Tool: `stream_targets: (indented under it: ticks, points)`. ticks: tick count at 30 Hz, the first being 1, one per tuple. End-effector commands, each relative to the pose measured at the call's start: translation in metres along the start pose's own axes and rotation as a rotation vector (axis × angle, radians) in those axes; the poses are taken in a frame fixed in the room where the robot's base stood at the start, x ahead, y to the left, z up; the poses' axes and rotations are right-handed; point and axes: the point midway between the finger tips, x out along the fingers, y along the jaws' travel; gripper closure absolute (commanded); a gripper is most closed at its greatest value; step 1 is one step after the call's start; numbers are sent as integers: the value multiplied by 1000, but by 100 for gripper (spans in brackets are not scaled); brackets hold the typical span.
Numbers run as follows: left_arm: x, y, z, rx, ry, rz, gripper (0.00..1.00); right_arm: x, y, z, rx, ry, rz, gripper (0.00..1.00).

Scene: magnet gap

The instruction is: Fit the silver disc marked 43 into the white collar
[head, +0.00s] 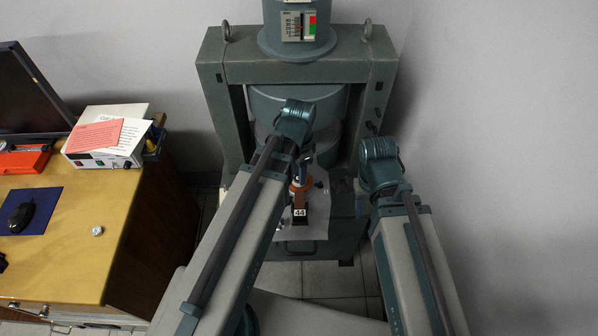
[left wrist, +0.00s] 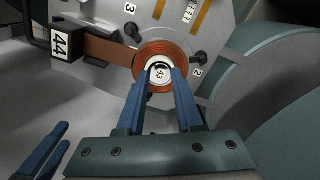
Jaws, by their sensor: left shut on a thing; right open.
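The silver disc marked 43 (left wrist: 160,76) is between the blue fingertips of my left gripper (left wrist: 159,84), which is shut on it. In the left wrist view the disc appears in front of the opening of a copper-orange ring (left wrist: 181,53). A pale rim around the disc may be the white collar; I cannot tell how far the disc is seated in it. In the head view the orange ring (head: 301,187) is partly hidden by my left arm. My right gripper (head: 362,206) is open and empty, to the right of the ring; its blue fingers also show in the left wrist view (left wrist: 38,152).
A brown strap with a black block marked 44 (left wrist: 59,44) joins the ring's side. Black knobs (left wrist: 198,57) and plates marked 2 and 3 surround it. The press frame (head: 222,115) stands around. A desk (head: 85,200) at left bears a small silver piece (head: 97,231).

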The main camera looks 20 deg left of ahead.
Motion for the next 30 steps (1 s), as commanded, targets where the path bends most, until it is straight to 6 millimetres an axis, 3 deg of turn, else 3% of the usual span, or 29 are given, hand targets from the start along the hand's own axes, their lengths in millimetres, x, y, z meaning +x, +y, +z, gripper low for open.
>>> stream_targets:
  ticks: [2, 3, 9, 21, 30]
  points:
    - [2, 0, 0, 0, 0, 0, 100, 2, 0, 0, 0, 0, 0, 50]
    - [2, 0, 0, 0, 0, 0, 64, 2, 0, 0, 0, 0, 0, 50]
    - [1, 0, 0, 0, 0, 0, 31, 1, 0, 0, 0, 0, 0, 50]
    - [-2, 0, 0, 0, 0, 0, 31, -2, 0, 0, 0, 0, 0, 50]
    - [-28, 0, 0, 0, 0, 0, 31, -28, 3, 2, 0, 0, 0, 50]
